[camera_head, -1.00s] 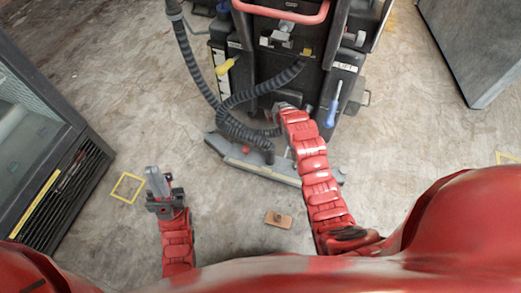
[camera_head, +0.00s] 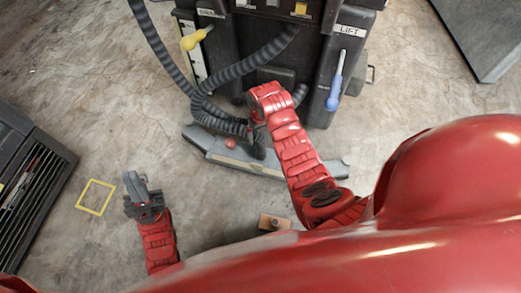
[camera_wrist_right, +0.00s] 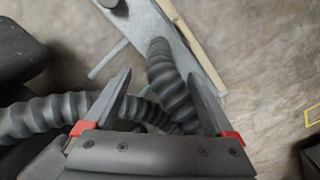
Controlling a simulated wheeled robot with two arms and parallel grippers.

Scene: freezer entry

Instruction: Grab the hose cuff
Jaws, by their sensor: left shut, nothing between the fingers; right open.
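The dark ribbed hose (camera_head: 215,122) loops down the front of the black machine to the grey floor head. Its lower end, where the cuff appears to be (camera_head: 259,150), stands on the floor head (camera_head: 215,150). In the right wrist view the hose end (camera_wrist_right: 160,52) shows beyond and between the fingers of my right gripper (camera_wrist_right: 159,76). That gripper is open; I cannot tell whether it touches the hose. In the head view it is mostly hidden behind my red forearm. My left gripper (camera_head: 132,187) is shut and empty, low over the floor at left.
The black machine (camera_head: 330,60) carries a yellow-handled tool (camera_head: 194,39) and a blue-handled tool (camera_head: 336,87). A small brown block (camera_head: 273,222) lies on the floor. A dark cabinet (camera_head: 30,190) stands at left, a grey box (camera_head: 490,35) at upper right.

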